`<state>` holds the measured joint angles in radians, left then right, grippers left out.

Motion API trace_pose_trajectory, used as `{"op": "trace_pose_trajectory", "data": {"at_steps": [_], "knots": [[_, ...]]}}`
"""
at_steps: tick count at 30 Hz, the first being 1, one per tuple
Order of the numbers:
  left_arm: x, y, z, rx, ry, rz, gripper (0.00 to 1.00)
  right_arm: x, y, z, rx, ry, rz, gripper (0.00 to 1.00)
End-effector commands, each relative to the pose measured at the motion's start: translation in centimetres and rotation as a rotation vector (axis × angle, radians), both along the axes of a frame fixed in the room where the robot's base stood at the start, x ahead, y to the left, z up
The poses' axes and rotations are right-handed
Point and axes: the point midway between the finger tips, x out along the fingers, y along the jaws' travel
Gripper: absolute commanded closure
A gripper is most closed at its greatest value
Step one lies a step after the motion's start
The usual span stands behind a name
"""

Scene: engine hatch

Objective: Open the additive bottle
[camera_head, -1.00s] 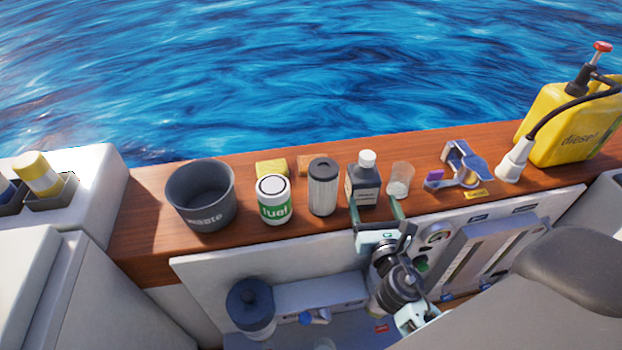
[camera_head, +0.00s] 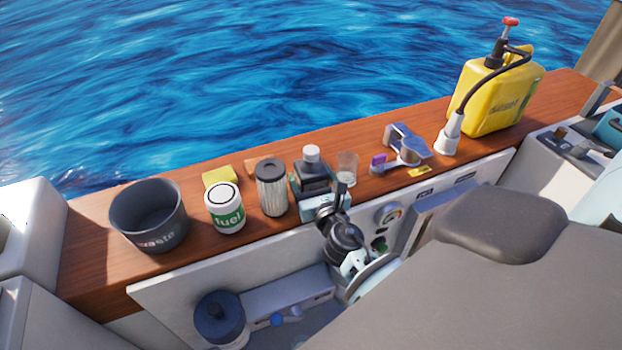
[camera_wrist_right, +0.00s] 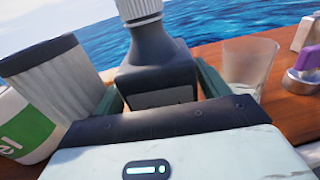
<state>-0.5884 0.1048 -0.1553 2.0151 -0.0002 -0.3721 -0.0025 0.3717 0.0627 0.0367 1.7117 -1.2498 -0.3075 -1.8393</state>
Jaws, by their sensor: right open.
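The additive bottle (camera_head: 314,180) is dark grey with a white cap (camera_head: 311,153). It stands upright on the wooden ledge between a ribbed filter and a clear cup, and its cap is on. My right gripper (camera_head: 319,194) is open at the bottle's front, with a finger on either side of the body. In the right wrist view the bottle (camera_wrist_right: 155,68) rises between the green fingers, and the white cap (camera_wrist_right: 139,10) is cut by the top edge. Whether the fingers touch the bottle cannot be told. My left gripper is not in view.
A grey filter (camera_head: 271,187) and a fuel can (camera_head: 225,210) stand left of the bottle, then a waste bucket (camera_head: 149,216). A clear cup (camera_head: 347,166) is close on the right.

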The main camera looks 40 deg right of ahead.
Motion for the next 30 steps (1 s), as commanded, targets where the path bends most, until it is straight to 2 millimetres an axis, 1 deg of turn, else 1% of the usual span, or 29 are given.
{"op": "trace_pose_trajectory", "data": {"at_steps": [1,3,10,11,18,20,26,30], "knots": [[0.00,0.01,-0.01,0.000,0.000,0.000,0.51,0.51,-0.17,0.00,0.000,0.000,0.000,0.25],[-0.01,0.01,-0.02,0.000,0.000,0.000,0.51,0.84,-0.29,-0.02,0.001,0.001,0.000,0.25],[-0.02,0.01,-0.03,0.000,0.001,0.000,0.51,0.96,-0.35,-0.05,0.000,0.001,0.000,0.25],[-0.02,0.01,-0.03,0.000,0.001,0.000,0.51,0.96,-0.35,-0.05,0.000,0.001,0.000,0.27],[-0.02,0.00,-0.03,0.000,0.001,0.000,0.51,0.94,-0.35,-0.04,0.000,0.001,0.000,0.58],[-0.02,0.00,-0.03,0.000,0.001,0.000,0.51,0.94,-0.35,-0.04,0.000,0.001,0.000,0.66],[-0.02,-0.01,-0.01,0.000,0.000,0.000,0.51,0.95,-0.34,0.05,0.000,-0.001,0.000,0.66],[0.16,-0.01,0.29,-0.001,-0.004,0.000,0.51,0.97,-0.34,0.45,-0.001,-0.002,0.000,0.66]]}}
